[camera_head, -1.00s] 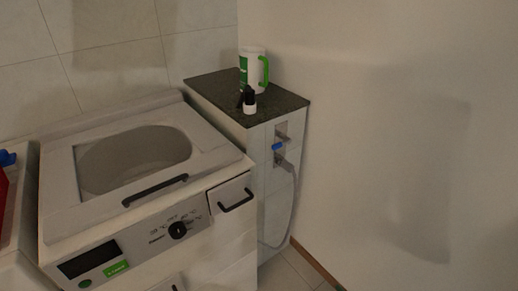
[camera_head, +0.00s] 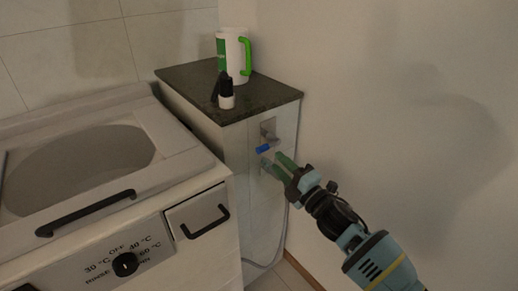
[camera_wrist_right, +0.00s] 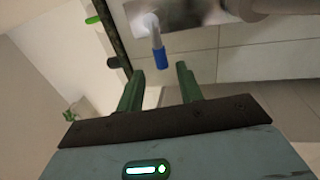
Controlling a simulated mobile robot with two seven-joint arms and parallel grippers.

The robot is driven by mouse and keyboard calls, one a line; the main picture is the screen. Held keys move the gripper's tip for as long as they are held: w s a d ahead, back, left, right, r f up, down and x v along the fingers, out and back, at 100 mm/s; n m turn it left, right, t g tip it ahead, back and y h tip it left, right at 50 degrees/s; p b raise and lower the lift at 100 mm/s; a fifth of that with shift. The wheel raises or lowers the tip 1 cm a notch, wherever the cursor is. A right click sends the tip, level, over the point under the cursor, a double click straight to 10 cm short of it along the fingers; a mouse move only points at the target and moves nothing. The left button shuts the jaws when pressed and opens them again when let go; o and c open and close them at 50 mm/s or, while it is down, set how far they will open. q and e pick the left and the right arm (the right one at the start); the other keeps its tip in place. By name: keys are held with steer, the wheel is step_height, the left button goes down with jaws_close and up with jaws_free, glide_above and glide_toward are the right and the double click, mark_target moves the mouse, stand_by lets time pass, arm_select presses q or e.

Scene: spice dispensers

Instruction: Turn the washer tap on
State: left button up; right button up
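The washer tap has a blue handle (camera_head: 263,149) on a metal fitting on the front face of the narrow cabinet. It also shows in the right wrist view, where the blue handle (camera_wrist_right: 160,57) lies just beyond and between my fingertips. My right gripper (camera_head: 279,163) comes in from the lower right, with its green fingers close below and right of the handle. In the right wrist view the right gripper (camera_wrist_right: 160,72) is open, with an empty gap between its fingers. The lower part of the fitting is partly hidden by the fingers. My left gripper is not in view.
The washing machine (camera_head: 125,224) stands left of the cabinet. A white mug with a green handle (camera_head: 234,55) and a small black-and-white bottle (camera_head: 225,92) stand on the dark cabinet top (camera_head: 262,96). A bare wall (camera_head: 400,90) bounds the right side.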

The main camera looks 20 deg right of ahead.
mark_target(264, 146)
steer(key=shift+b+x, duration=0.3)
steer(key=shift+x, duration=3.55)
jaws_close()
